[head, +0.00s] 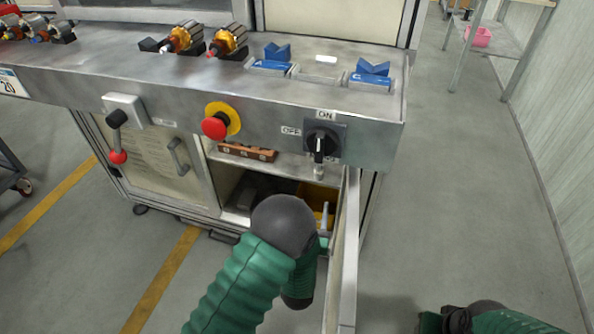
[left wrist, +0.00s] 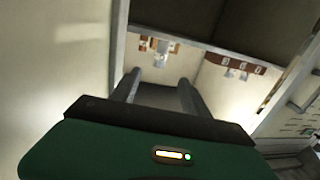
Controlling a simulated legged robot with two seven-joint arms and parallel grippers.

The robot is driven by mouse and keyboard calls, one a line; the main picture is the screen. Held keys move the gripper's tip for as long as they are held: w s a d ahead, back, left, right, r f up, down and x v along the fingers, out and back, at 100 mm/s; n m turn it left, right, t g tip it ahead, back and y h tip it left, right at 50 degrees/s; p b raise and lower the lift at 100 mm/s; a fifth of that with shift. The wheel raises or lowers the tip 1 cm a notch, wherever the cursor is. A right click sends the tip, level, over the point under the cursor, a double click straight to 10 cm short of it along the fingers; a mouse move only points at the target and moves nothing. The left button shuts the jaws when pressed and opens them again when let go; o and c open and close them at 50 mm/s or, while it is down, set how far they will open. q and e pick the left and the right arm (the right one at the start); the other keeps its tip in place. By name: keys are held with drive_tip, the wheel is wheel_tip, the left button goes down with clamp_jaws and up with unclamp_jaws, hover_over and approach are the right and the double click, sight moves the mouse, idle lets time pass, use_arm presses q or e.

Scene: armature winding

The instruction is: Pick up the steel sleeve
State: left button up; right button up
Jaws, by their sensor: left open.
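A small grey metal cylinder (head: 318,173), which may be the steel sleeve, stands at the right end of the cabinet shelf in the head view. In the left wrist view, a small metallic piece (left wrist: 161,58) shows beyond the fingertips, by a brown holder (left wrist: 146,45); I cannot tell if it is the same piece. My left gripper (head: 326,215) is at the cabinet opening, below the shelf edge, partly hidden by my arm. In the left wrist view its two fingers (left wrist: 160,82) are apart with nothing between them. My right arm's dark end (head: 455,319) shows at lower right; its jaws are unclear.
A brown block with holes (head: 247,152) lies on the shelf (head: 284,166). The open cabinet door (head: 345,250) stands close to the right of my left arm.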

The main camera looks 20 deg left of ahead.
sight(319, 173)
use_arm(q)
drive_tip(key=w+b, duration=0.1)
drive_tip(key=w, duration=0.2)
drive_tip(key=w+a+b, duration=0.1)
drive_tip(key=w, duration=0.3)
drive_tip(key=w+b, duration=0.2)
drive_tip(key=w, duration=0.2)
drive_tip(key=shift+a, duration=0.35)
drive_tip(key=w+b, duration=0.2)
drive_tip(key=w, duration=0.1)
drive_tip(key=w+b, duration=0.1)
drive_tip(key=w, duration=0.1)
drive_tip(key=shift+a+f+b, duration=0.35)
drive_tip(key=shift+f, duration=0.05)
drive_tip(key=shift+w+r, duration=0.15)
drive_tip(key=shift+w, duration=0.1)
drive_tip(key=shift+r, duration=0.15)
clamp_jaws()
